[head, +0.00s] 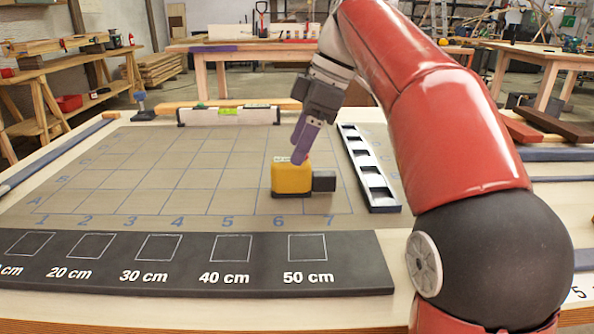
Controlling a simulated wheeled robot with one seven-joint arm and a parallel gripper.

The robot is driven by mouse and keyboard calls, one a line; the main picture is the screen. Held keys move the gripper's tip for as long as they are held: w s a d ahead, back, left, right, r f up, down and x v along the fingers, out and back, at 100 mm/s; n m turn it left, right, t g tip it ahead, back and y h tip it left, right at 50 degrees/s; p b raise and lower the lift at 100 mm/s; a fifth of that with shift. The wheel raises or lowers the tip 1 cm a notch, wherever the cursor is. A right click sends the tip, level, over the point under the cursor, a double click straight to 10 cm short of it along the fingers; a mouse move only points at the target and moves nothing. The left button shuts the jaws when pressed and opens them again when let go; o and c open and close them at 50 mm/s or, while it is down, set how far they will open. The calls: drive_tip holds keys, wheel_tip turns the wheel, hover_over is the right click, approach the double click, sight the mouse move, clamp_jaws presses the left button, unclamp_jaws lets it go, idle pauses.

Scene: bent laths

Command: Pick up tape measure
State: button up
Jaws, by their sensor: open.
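The tape measure (291,180) is a yellow block with a dark part at its right side. It stands on the gridded mat (130,177), near the columns marked 6 and 7. My gripper (300,150), with purple fingers, points down at the top of the tape measure. The fingers overlap its upper edge in the picture. The two fingers show almost in line, so the gap between them is hard to see. I cannot tell whether they touch the tape measure or are just above or behind it.
A black board (190,262) with centimetre marks lies along the front. A spirit level (228,115) stands at the mat's back edge. The mat left of the tape measure is clear.

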sight(287, 173)
drive_tip(key=x, duration=0.3)
drive_tip(key=b+x, duration=0.1)
drive_tip(key=x, duration=0.2)
drive_tip(key=shift+s+f, duration=0.2)
drive_tip(key=shift+f, duration=0.2)
